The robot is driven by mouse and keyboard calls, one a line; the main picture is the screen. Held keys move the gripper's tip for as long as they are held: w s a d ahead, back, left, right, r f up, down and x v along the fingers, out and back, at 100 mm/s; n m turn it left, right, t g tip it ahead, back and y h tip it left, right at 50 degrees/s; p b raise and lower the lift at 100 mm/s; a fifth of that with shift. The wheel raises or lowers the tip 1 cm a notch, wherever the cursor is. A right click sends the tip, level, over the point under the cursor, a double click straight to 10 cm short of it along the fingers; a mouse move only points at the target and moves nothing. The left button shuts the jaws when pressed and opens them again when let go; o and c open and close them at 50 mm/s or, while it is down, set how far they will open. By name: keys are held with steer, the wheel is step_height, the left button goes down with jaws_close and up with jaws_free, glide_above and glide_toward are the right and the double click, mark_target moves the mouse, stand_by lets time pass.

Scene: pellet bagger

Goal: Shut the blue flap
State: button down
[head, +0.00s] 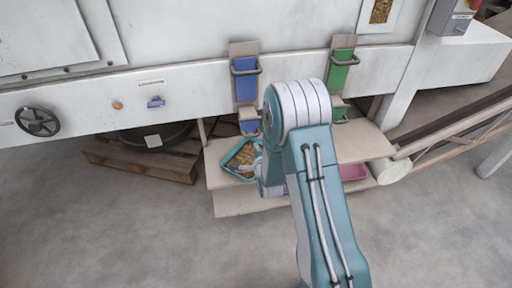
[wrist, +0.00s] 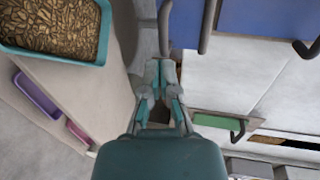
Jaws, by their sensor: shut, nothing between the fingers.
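The blue flap (head: 245,84) sits in a metal guide on the front of the white machine in the head view, with a grey bar handle (head: 247,71) across it. A separate blue piece (head: 249,127) shows lower down; a gap lies between the two. In the wrist view a large blue panel (wrist: 262,17) fills the top right, with dark handle parts at its sides. My gripper (wrist: 160,65) is shut and empty, below and left of that panel. I cannot tell its exact distance from the panel. In the head view my arm mostly hides the gripper.
A green flap (head: 341,70) with a similar handle is to the right. A pallet (head: 140,161) lies left; open floor is in front.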

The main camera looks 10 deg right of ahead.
steer(key=v, duration=0.8)
steer(key=shift+s, duration=0.3)
